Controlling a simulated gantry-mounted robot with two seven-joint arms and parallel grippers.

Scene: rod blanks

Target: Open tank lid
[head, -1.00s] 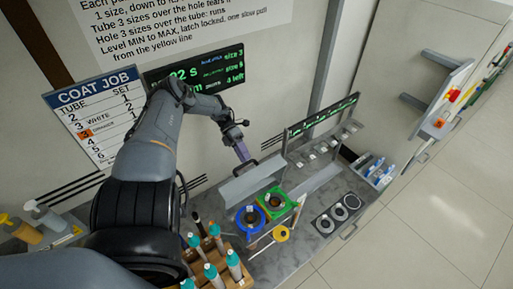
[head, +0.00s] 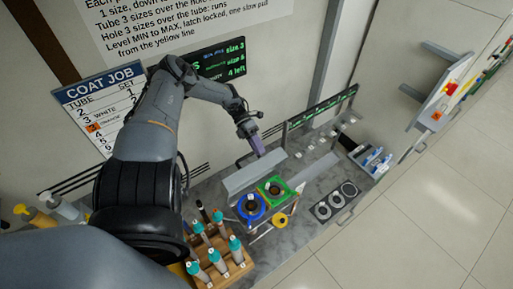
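The grey tank lid (head: 254,172) is a long flat panel, tilted up behind the blue ring (head: 251,207) and the green ring (head: 273,188) on the bench. My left gripper (head: 259,152) comes down from the upper left, and its purple-grey fingers are at the back of the lid. I cannot tell whether they touch the lid or are just behind it, nor whether they are open. My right gripper is not in view.
A wooden rack (head: 222,264) holds several teal-capped bottles near my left arm. A dark tray (head: 335,201) with rings lies to the right. A COAT JOB board (head: 100,105) stands at the wall. The floor at right is clear.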

